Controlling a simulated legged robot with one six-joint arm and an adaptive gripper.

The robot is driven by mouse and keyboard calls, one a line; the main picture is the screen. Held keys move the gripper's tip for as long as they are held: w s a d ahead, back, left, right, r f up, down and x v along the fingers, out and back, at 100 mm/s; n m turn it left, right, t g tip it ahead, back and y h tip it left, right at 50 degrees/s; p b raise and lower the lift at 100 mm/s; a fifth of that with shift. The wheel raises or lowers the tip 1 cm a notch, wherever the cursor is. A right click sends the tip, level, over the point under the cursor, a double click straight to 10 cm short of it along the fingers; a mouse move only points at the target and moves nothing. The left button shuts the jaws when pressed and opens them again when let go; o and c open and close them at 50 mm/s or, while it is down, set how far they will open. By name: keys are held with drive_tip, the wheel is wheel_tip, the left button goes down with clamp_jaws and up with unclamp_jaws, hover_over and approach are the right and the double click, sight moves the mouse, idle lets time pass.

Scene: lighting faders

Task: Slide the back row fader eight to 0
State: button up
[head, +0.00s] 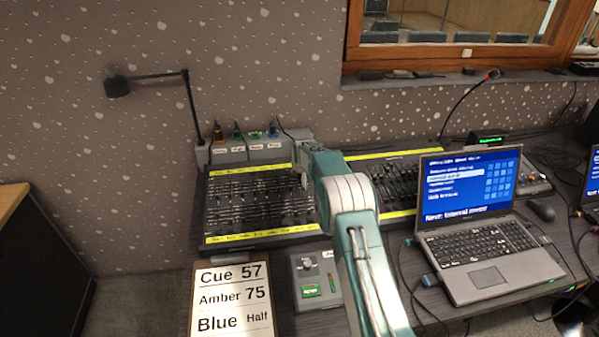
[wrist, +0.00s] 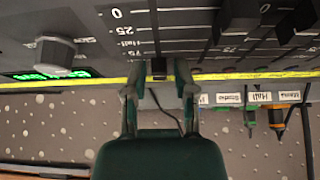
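The fader desk (head: 226,239) stands on the table in the head view, with rows of faders between yellow label strips. My arm covers its right edge, and the gripper end is hard to make out there. In the upside-down wrist view, my gripper (wrist: 159,82) has its two fingers apart, one on each side of a small dark fader knob (wrist: 159,69). The knob sits past the 75 mark, close to the yellow strip (wrist: 80,85) and far from the 0 mark (wrist: 117,12). Contact with the knob cannot be told. The fader's number is not readable.
Two black knobs (wrist: 238,22) stand beside this fader in the wrist view. A round knob (wrist: 55,52) and green display lie on the other side. A second fader desk (head: 395,180), a laptop (head: 490,225), a cue card (head: 231,300) and a lamp (head: 117,87) surround the desk.

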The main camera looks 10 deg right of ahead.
clamp_jaws()
drive_tip(key=shift+s+f, duration=0.15)
drive_tip(key=shift+s, duration=1.4)
drive_tip(key=shift+s+f, duration=0.15)
drive_tip(key=shift+s, duration=1.35)
unclamp_jaws()
drive_tip(key=shift+r, duration=0.1)
drive_tip(key=shift+r, duration=1.15)
